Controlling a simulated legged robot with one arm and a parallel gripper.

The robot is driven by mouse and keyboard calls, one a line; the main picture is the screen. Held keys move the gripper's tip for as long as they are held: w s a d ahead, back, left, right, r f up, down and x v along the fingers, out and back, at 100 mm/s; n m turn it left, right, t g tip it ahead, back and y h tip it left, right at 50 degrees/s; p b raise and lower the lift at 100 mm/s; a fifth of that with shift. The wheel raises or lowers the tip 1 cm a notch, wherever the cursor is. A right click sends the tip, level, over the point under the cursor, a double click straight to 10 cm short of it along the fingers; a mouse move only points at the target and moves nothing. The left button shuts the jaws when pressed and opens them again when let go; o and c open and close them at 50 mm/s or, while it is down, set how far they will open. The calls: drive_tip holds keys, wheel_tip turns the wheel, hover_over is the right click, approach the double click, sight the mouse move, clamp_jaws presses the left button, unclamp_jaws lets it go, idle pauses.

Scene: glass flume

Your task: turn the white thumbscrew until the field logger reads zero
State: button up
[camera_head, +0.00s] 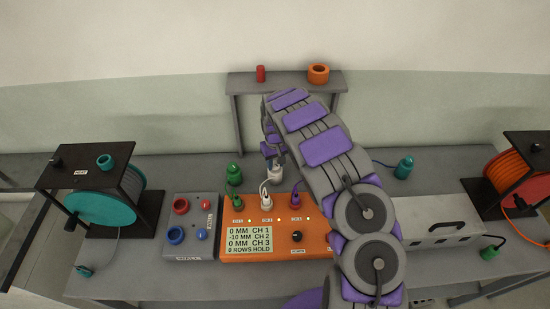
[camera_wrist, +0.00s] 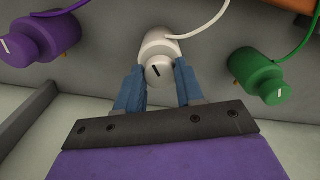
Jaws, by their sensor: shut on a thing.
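The white thumbscrew (camera_wrist: 159,72) is the knob end of a white, corded plug-like body in the wrist view, with a dark index line tilted on its face. My gripper (camera_wrist: 159,82) has its two blue fingers shut on it, one on each side. In the head view, the white body (camera_head: 276,173) stands behind the orange field logger, and my arm partly hides my gripper there. The field logger (camera_head: 240,264) has a screen reading 0 MM CH 1, -10 MM CH 2, 0 MM CH 3 and 0 ROWS HOLD.
A green knobbed body (camera_wrist: 262,75) and a purple one (camera_wrist: 40,38) flank the white one in the wrist view. A grey box (camera_head: 190,254) with red and blue fittings sits left of the logger. Cable reels (camera_head: 105,205) stand at the sides. A small shelf (camera_head: 290,84) is behind.

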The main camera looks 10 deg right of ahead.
sight(275, 164)
drive_tip(key=shift+n+p, duration=0.5)
drive_tip(key=shift+n, duration=0.3)
drive_tip(key=o, duration=1)
drive_tip(key=shift+o, duration=0.2)
wheel_tip(275, 164, up, 17)
drive_tip(key=p, duration=0.1)
drive_tip(key=shift+r, duration=0.15)
